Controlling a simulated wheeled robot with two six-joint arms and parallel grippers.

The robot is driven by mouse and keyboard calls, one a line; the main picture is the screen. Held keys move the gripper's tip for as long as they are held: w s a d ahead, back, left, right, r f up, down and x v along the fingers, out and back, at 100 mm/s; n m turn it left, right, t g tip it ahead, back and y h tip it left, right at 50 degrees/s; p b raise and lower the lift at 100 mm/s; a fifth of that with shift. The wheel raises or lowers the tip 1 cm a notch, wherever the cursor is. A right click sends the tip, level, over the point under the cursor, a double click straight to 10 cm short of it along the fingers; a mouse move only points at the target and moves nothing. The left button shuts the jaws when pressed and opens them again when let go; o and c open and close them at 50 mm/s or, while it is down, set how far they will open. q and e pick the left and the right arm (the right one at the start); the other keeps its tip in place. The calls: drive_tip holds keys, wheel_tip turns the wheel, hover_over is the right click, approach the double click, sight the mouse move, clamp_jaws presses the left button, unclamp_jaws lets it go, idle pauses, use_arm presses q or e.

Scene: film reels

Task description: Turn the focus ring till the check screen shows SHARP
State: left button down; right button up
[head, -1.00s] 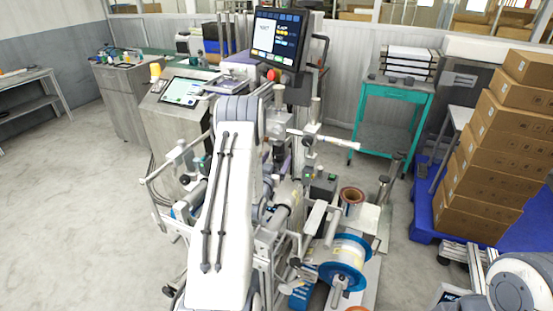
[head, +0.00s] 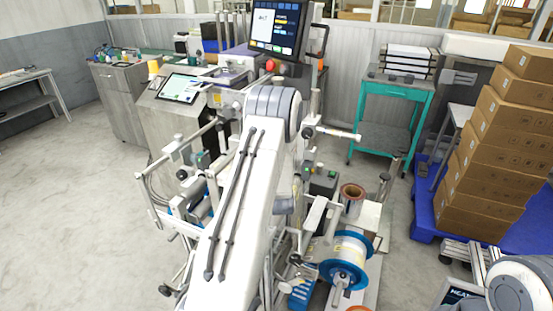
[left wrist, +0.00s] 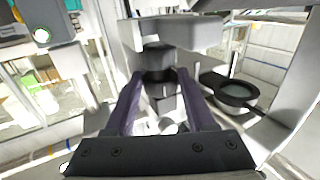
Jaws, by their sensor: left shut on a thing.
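My left gripper (left wrist: 160,88) shows in the left wrist view, its two purple fingers closed on the sides of a dark round part, which looks like the focus ring (left wrist: 158,62). A pale grey block sits just beyond the ring. In the head view my left arm's white link hides the gripper and ring. My right gripper is not in view.
A grey machine frame with rollers surrounds my left arm. A blue-rimmed reel (head: 347,258) and a brown roll (head: 351,195) sit right of it. A teal cart (head: 396,92) and stacked cartons (head: 490,150) stand farther right. A black ring-shaped part (left wrist: 230,92) is close right of the gripper.

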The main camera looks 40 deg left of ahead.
use_arm(q)
drive_tip(key=shift+w+n+g+y, duration=0.1)
drive_tip(key=shift+n+g+y, duration=0.3)
drive_tip(key=shift+y, duration=0.1)
drive_tip(key=shift+r, duration=0.1)
drive_tip(key=shift+c, duration=1.2)
unclamp_jaws()
drive_tip(key=shift+d, duration=0.1)
drive_tip(key=shift+s+d+b, duration=0.15)
drive_tip(key=shift+s+b, duration=0.05)
drive_tip(key=shift+b, duration=0.1)
drive_tip(key=b+v, duration=0.3)
drive_tip(key=v, duration=0.7)
